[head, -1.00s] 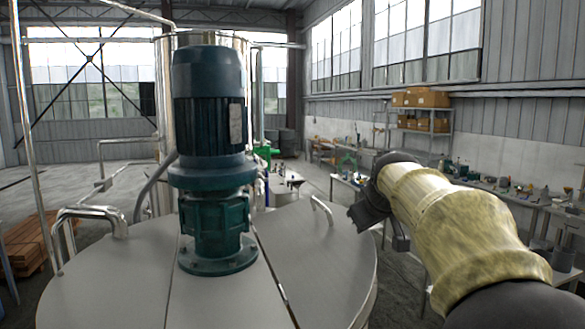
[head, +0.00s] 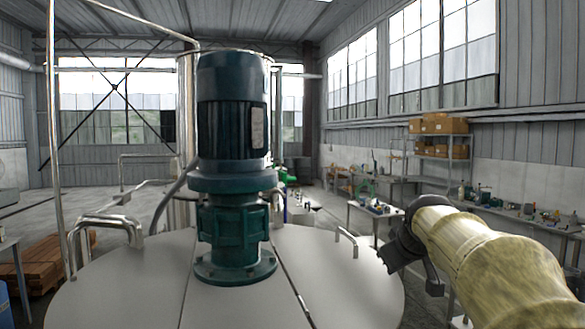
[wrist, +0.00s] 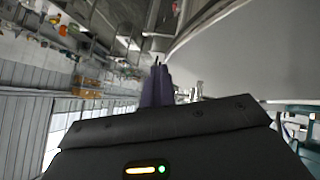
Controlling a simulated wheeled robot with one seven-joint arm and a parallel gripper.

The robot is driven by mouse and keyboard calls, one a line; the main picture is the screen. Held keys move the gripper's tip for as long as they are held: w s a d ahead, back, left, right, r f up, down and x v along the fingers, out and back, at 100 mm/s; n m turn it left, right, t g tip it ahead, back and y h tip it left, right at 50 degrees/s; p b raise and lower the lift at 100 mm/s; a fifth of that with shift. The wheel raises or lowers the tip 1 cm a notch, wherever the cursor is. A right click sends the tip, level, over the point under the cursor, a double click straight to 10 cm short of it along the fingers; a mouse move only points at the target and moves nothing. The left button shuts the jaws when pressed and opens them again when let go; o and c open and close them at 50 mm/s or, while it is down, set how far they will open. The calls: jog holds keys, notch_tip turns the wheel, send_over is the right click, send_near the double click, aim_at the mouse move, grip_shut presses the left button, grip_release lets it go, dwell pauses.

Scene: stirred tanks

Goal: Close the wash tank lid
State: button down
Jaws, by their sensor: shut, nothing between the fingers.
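The wash tank's round steel top (head: 150,290) fills the lower middle of the head view, with a dark green motor (head: 233,130) standing upright on its centre strip. The right lid panel (head: 340,285) has a bar handle (head: 347,240) and looks flat, level with the centre strip along a thin dark seam; whether it is fully seated I cannot tell. My gripper (head: 398,262) is at the right of the tank, near the panel's edge, contact unclear. In the wrist view its dark purple fingers (wrist: 157,85) are together and empty, beside a large smooth grey surface.
A bent pipe handle (head: 112,226) stands at the left of the tank top. A workbench with tools (head: 505,208) runs along the right wall, and shelves with boxes (head: 437,145) stand behind. Stacked timber (head: 40,262) lies on the left floor.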

jog(key=shift+d+f, duration=0.1)
jog(key=shift+f, duration=0.45)
jog(key=s+d+r, duration=0.1)
jog(key=s+r, duration=0.6)
jog(key=r, duration=0.5)
jog(key=shift+p, duration=0.45)
jog(key=shift+w, duration=0.15)
